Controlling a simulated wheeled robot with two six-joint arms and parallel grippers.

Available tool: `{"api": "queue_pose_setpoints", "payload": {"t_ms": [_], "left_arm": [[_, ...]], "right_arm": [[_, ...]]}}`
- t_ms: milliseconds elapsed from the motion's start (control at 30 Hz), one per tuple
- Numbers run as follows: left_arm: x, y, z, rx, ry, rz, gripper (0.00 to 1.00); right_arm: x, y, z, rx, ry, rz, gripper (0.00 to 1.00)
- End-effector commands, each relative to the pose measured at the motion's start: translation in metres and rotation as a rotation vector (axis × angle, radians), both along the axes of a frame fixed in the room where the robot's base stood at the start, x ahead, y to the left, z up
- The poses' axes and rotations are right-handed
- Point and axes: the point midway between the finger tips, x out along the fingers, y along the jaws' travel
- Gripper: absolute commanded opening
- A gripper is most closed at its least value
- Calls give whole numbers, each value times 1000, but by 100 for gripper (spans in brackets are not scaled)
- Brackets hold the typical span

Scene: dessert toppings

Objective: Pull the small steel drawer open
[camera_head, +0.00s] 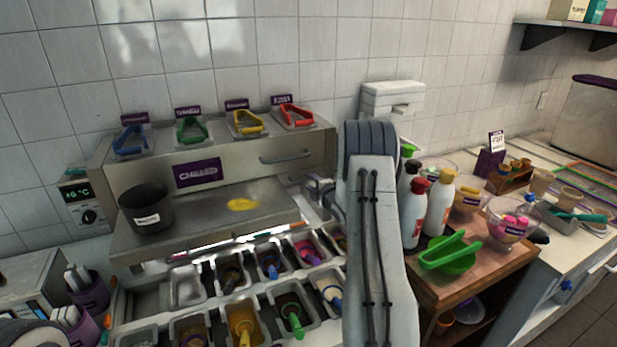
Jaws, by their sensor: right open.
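The small steel drawer (300,168) appears to be the right part of the steel unit's upright front, marked by a horizontal bar handle (285,158). It looks shut, with its face level with the panel around it. My right arm comes up from the bottom right. My right gripper (318,188) is open, at the right end of the steel shelf, just below and to the right of the handle. It appears apart from the handle. My own forearm and wrist hide part of the gripper and the unit's right end. My left gripper is out of view.
A black pot (147,208) stands on the steel shelf (215,222), beside a yellow spill (242,204). Coloured tongs lie on top of the unit. Topping trays with utensils fill the counter below. Bottles (438,205) and a green bowl (450,255) crowd the wooden cart at right.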

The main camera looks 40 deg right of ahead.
Motion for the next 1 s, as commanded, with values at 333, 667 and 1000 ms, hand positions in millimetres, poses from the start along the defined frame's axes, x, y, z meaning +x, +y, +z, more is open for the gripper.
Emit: {"api": "queue_pose_setpoints", "payload": {"t_ms": [333,667,1000], "left_arm": [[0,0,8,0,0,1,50],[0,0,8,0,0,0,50],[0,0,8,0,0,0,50]], "right_arm": [[19,-6,-5,1,0,-1,42],[19,-6,-5,1,0,-2,0],[19,-6,-5,1,0,-2,0]]}}
